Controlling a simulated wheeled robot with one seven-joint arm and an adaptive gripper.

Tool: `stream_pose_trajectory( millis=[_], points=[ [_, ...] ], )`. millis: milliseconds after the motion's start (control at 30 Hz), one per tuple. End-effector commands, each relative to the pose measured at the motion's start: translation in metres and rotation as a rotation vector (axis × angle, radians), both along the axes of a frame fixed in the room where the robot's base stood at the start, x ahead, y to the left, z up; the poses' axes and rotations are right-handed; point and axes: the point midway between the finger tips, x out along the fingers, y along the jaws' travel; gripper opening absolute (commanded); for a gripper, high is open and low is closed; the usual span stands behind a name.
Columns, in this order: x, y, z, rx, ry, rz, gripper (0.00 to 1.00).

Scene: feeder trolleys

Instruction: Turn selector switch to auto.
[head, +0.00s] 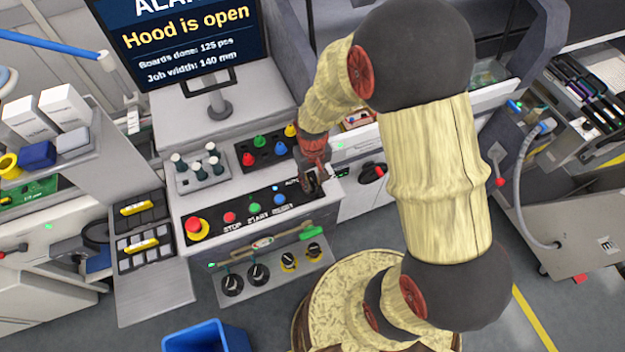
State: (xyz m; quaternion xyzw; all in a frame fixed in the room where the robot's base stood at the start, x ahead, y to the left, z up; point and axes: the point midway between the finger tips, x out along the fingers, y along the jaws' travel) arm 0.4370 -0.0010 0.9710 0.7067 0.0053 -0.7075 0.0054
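My gripper (315,183) points down at the right end of the black control panel (240,217), just right of the "AUTO" lettering. It covers the spot beside that lettering, so the selector switch and its position are hidden. I cannot tell if the fingers touch anything or how far apart they are. Left of my gripper on the panel are a blue button (279,199), a green button (254,208), a red button (230,217) and a red emergency stop (196,226) on a yellow base. A small blue light glows above the blue button.
A screen (185,40) reading "Hood is open" stands behind the panel. A box with coloured knobs (268,150) sits close behind my gripper. A black rotary switch (372,173) is on the machine front to the right. A blue bin (206,338) stands in front.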

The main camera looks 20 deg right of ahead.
Motion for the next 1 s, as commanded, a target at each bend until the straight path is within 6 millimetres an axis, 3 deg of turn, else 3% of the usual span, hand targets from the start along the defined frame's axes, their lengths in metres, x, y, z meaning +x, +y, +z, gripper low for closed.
stream_pose_trajectory(
  millis=[600,767,1000],
  points=[
    [0.001,0.000,0.103,0.000,-0.003,0.000,0.27],
    [0.001,0.000,0.116,0.000,-0.001,0.000,0.27],
    [0.000,0.000,0.118,0.000,0.000,0.000,0.27]
  ],
)
